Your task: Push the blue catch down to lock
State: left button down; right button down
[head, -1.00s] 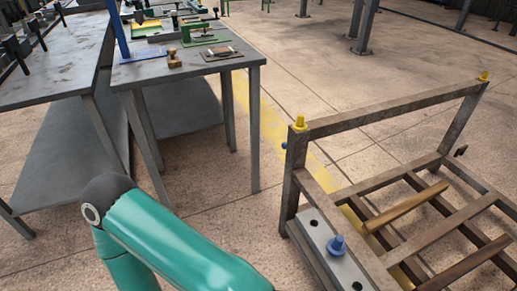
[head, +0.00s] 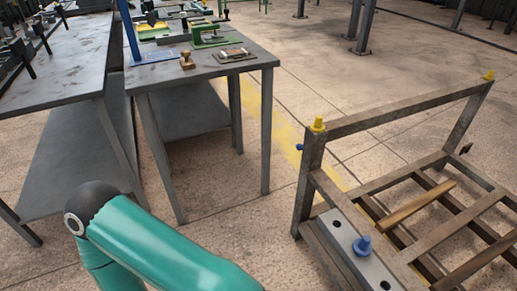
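A blue catch (head: 363,245) with a rounded knob stands on a pale metal plate (head: 346,235) at the near left side of the metal rack (head: 400,119), at the lower right of the head view. The plate has dark round holes on both sides of the catch. Another small blue part (head: 299,147) sticks out from the rack's left post. My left arm, teal, comes in at the bottom left, but its gripper is outside the picture. My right gripper is not in view either. Nothing visible touches the catch.
Yellow caps (head: 318,124) sit on the rack's upper corners. A wooden handle (head: 416,204) lies across its bars. A grey table (head: 205,65) with fixtures and a wooden stamp (head: 186,60) stands at the back left. Bare floor separates table and rack.

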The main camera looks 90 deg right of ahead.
aim_at(299, 146)
jog(key=i, duration=0.95)
jog(key=u, duration=1.45)
jog(key=i, duration=0.15)
jog(key=z, duration=5.05)
jog(key=i, duration=1.05)
jog(key=u, duration=0.3)
